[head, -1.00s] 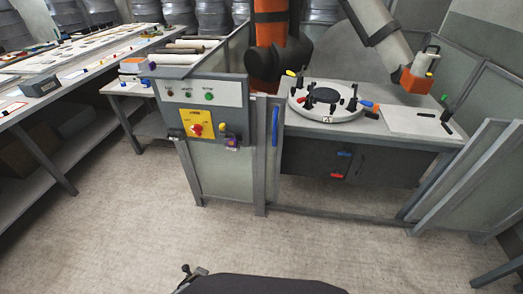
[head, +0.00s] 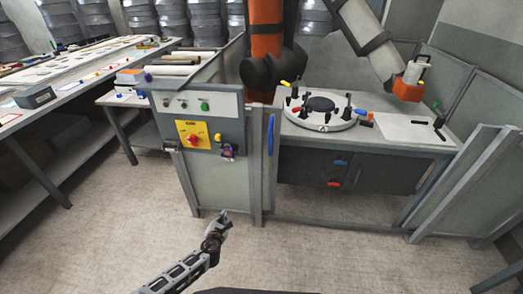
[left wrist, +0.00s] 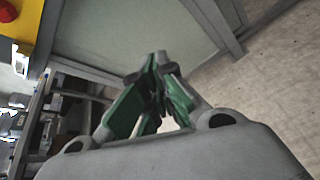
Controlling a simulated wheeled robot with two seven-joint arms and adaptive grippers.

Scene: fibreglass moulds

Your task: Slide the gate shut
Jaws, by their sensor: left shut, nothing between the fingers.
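The gate's blue upright handle (head: 270,135) is on a grey metal frame beside the control panel, at the left side of the cell opening. The gate panel (head: 226,184) looks to stand at the left, with the opening to its right uncovered. I cannot tell it surely from the fixed panel. My left gripper (head: 222,222) is shut and empty, low over the floor in front of this panel, apart from the handle. In the left wrist view its green-padded fingers (left wrist: 160,62) meet at the tips, with the panel and frame beyond. My right gripper is not in view.
A control box with a yellow switch plate (head: 196,134) stands left of the handle. Inside the cell are a worktable with a round white fixture (head: 320,118) and an orange robot arm (head: 266,35). A long bench (head: 85,62) runs along the left. Floor in front is clear.

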